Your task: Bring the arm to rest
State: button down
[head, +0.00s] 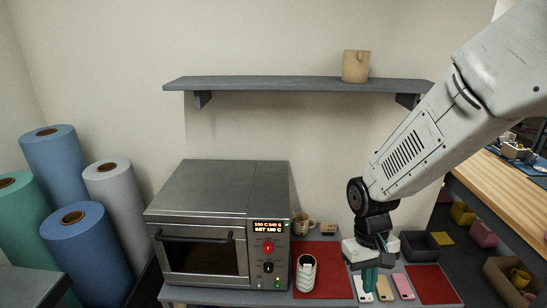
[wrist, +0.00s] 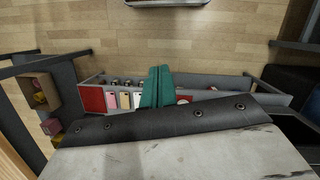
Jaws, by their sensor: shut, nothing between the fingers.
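My gripper (head: 370,281) hangs at the end of my arm, pointing down over the front of the grey counter, right of the oven. Its teal fingers are together with nothing between them. They also show closed in the wrist view (wrist: 157,87), in front of the counter. My arm comes in from the upper right of the head view, bent down at the wrist.
A grey oven (head: 220,225) with a lit display stands left. Several flat pale pieces (head: 403,287) lie by the right red mat (head: 430,284).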

jog(key=s+d+r+m+t, duration=0.1)
jog(key=s+d+r+t, duration=0.1)
jog(key=s+r, duration=0.5)
jog(key=s+d+r+m+t+y, duration=0.1)
jog(key=s+d+r+t, duration=0.1)
jog(key=s+r, duration=0.6)
notch_tip(320, 180, up, 5)
jog(key=shift+s+d+f, duration=0.1)
jog(key=shift+s+d, duration=0.1)
jog(key=shift+d, duration=0.5)
